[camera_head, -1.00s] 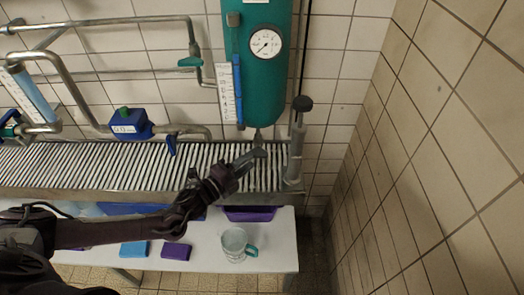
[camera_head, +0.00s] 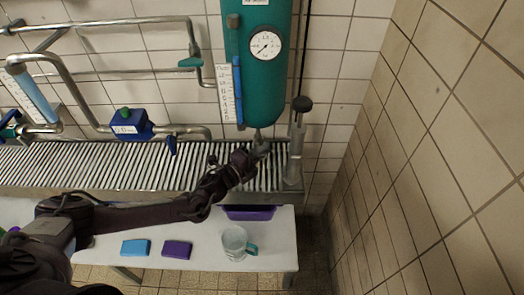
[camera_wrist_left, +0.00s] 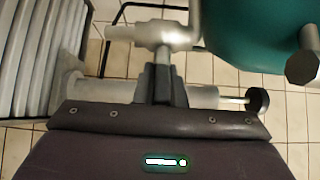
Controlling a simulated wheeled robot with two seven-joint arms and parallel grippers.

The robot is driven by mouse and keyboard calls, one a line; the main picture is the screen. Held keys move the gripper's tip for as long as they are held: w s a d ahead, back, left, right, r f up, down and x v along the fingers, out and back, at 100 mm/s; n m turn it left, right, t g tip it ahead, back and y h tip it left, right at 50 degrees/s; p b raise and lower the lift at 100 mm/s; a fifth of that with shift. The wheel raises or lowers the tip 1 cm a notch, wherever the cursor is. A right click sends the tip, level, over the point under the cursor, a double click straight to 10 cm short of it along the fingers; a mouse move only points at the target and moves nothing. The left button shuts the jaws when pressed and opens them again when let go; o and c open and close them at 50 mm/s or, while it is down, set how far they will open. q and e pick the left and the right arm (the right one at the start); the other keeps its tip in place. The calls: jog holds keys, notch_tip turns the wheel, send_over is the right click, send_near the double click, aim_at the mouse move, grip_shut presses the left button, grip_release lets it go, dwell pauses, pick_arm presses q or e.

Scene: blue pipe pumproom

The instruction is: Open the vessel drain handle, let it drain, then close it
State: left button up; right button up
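The green vessel (camera_head: 258,70) hangs on the tiled wall, its drain valve (camera_head: 259,136) at the bottom tip. In the left wrist view the silver valve body (camera_wrist_left: 152,34) sits beside the green vessel (camera_wrist_left: 248,35), with a grey handle (camera_wrist_left: 162,58) pointing toward me. My left gripper (camera_head: 261,149) is just under the vessel; in its wrist view the dark fingers (camera_wrist_left: 162,84) stand close together on both sides of the handle and look shut on it. A clear jug (camera_head: 235,240) with a teal handle stands on the white table. My right gripper is not in view.
A slatted metal grate (camera_head: 100,165) runs below the pipes. The white table (camera_head: 278,225) holds a blue block (camera_head: 135,247), a purple block (camera_head: 177,249) and a purple bin (camera_head: 249,212). A tiled wall closes off the right.

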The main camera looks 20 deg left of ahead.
pick_arm(q)
grip_shut()
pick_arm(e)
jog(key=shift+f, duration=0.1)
